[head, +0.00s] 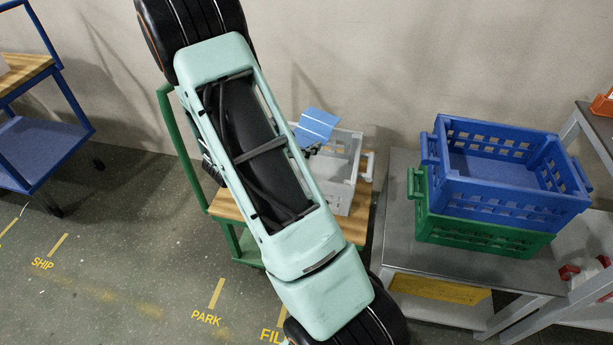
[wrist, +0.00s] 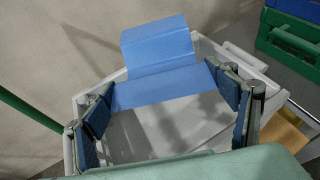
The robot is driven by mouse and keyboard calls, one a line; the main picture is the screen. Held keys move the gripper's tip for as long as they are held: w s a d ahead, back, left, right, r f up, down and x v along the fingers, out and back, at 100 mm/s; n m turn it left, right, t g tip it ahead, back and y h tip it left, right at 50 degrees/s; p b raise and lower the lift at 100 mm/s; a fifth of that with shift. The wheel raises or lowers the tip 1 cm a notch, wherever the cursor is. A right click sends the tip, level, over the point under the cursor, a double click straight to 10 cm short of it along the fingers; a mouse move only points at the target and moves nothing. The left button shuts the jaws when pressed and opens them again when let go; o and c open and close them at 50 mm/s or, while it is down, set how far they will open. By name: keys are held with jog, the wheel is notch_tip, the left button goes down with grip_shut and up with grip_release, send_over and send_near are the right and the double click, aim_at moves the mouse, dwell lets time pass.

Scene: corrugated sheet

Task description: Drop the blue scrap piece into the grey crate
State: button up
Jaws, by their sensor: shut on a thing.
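The blue scrap piece (head: 317,124) is a bent flat sheet above the back part of the grey crate (head: 341,194). In the wrist view the blue scrap piece (wrist: 158,50) spans between the fingers of my gripper (wrist: 165,97), which is shut on its near part. The far part of the piece is bent up and sticks out past the fingertips. The grey crate (wrist: 238,60) lies below the gripper and its inside looks empty where it shows. In the head view my arm hides the crate's left part and most of my gripper (head: 308,146).
The crate stands on a green cart with a wooden top (head: 226,204). To the right, a blue crate (head: 515,200) is stacked on a green crate (head: 480,234) on a grey table (head: 400,245). A blue cart (head: 40,150) stands at far left. A wall is close behind.

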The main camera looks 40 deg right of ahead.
notch_tip(320, 180, down, 2)
jog(key=shift+f+b, duration=0.1)
jog(key=shift+b, duration=0.3)
jog(key=o, duration=1.2)
jog(key=shift+o, duration=0.2)
jog(key=shift+a, duration=0.1)
jog(key=v, duration=1.2)
